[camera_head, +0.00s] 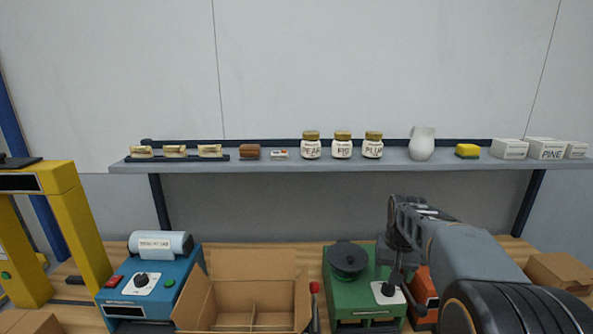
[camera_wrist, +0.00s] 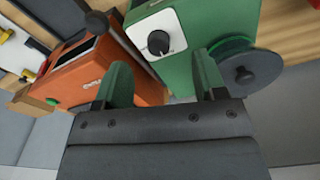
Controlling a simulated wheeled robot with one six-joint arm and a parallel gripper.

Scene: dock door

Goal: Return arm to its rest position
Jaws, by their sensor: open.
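My gripper (camera_wrist: 161,66) shows in the wrist view with its two green-grey fingers spread apart and nothing between them. In the head view my arm reaches in from the lower right, and the gripper end (camera_head: 397,277) hangs by the right side of a green machine (camera_head: 345,292). The green machine, with a black dial on a white panel, also shows in the wrist view (camera_wrist: 185,52). An orange machine (camera_head: 421,293) stands to its right, partly hidden by my arm; in the wrist view it lies left of the fingers (camera_wrist: 88,77). Contact with either machine cannot be told.
An open divided cardboard box (camera_head: 240,321), a blue machine with a roll (camera_head: 180,280) and a yellow frame (camera_head: 75,215) stand left on the wooden bench. A closed carton (camera_head: 562,270) is at right. A shelf (camera_head: 280,166) behind carries jars, a white jug (camera_head: 422,144) and boxes.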

